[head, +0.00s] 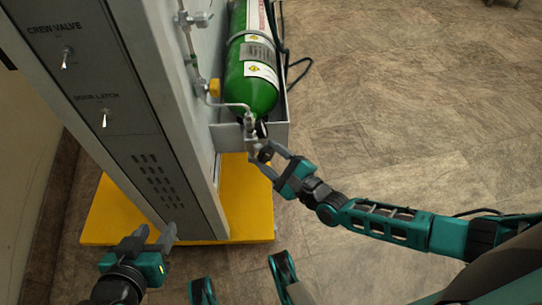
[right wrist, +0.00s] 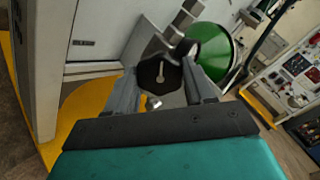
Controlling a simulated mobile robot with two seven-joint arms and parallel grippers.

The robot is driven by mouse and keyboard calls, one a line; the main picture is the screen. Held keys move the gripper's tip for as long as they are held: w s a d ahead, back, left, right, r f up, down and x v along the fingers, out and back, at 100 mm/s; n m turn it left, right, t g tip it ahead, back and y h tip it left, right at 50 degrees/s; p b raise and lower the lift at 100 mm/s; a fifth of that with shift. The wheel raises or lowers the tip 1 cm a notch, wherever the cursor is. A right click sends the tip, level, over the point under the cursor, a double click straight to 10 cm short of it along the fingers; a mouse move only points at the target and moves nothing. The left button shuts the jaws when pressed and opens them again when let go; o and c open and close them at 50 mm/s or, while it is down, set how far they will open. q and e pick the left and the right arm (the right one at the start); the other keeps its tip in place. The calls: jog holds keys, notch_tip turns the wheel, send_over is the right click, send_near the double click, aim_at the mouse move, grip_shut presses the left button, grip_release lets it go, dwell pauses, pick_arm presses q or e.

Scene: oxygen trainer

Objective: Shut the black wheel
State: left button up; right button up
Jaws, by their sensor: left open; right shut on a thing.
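The black wheel (right wrist: 160,73) is a dark, many-sided knob with a pale mark on its face. In the right wrist view it sits between the two fingers of my right gripper (right wrist: 160,85), which is shut on it. In the head view the right gripper (head: 268,153) is at the valve below the green cylinder (head: 250,75), and its fingers partly hide the wheel. The green cylinder also shows in the right wrist view (right wrist: 212,50). My left gripper (head: 157,238) is open and empty, low beside the grey cabinet, away from the wheel.
The grey cabinet (head: 115,95) stands on a yellow base (head: 250,205). It carries a crew valve switch (head: 67,58) and a door latch switch (head: 106,118). Thin metal piping (head: 195,75) runs beside the cylinder. The tiled floor (head: 420,100) at right is clear.

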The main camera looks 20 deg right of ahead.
jog(key=m, duration=0.4)
jog(key=shift+m, duration=0.3)
pick_arm(q)
jog(key=shift+w+r, duration=0.1)
pick_arm(e)
jog(key=shift+m, duration=0.4)
jog(key=o, duration=1)
jog(key=shift+o, duration=0.2)
jog(key=shift+s+d, duration=0.15)
jog(key=shift+s, duration=0.1)
pick_arm(q)
jog(key=shift+a+r+p, duration=0.35)
jog(key=shift+p, duration=0.65)
pick_arm(e)
jog(key=v, duration=1.2)
pick_arm(q)
jog(key=shift+s+d, duration=0.1)
jog(key=shift+s, duration=0.1)
pick_arm(e)
jog(key=shift+s+d, duration=0.15)
jog(key=shift+s, duration=0.1)
